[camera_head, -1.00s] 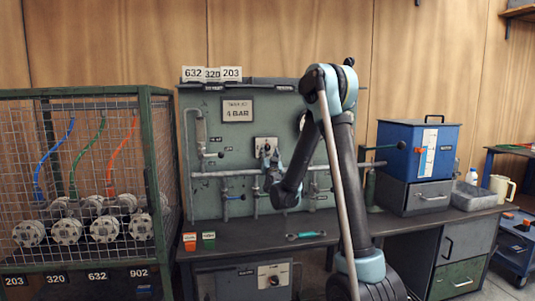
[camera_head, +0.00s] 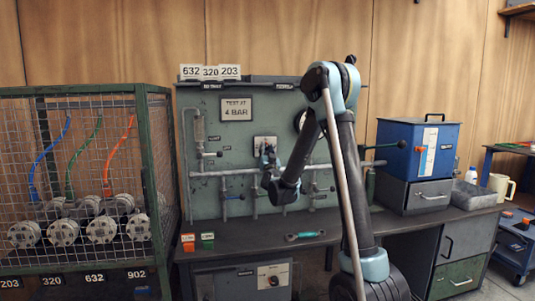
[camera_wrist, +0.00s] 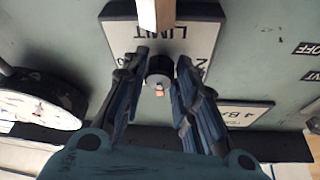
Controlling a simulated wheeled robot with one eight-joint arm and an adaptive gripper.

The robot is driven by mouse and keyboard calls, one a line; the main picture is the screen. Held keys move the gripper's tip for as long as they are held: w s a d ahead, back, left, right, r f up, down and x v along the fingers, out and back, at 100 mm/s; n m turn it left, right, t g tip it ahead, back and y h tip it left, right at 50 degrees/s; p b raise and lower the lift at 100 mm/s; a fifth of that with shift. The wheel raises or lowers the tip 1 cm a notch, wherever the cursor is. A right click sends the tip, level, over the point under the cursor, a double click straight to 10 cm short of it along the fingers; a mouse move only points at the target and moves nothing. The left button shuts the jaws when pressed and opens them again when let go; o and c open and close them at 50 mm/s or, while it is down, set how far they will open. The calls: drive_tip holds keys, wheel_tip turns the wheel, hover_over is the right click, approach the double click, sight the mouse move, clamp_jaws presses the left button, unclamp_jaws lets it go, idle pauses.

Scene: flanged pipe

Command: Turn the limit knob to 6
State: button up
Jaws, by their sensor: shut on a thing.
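The limit knob (camera_wrist: 160,70) is a dark round knob with a small orange mark, on a pale plate (camera_wrist: 190,38) lettered LIMIT, which appears upside down in the wrist view. My gripper (camera_wrist: 160,78) has its two dark fingers on either side of the knob, shut on it. Most scale numbers are hidden by the fingers, so I cannot read the setting. In the head view the plate (camera_head: 264,141) is on the green panel, and my gripper (camera_head: 267,160) covers the knob.
A sign reading 4 BAR (camera_head: 237,109) hangs above left of the plate. A grey pipe (camera_head: 225,173) with valves runs across the panel below it. A round gauge (camera_wrist: 38,105) is beside the plate. A green wrench (camera_head: 305,236) lies on the bench.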

drive_tip(key=shift+m, duration=0.5)
drive_tip(key=o, duration=1)
drive_tip(key=shift+o, duration=0.2)
drive_tip(key=v, duration=1.2)
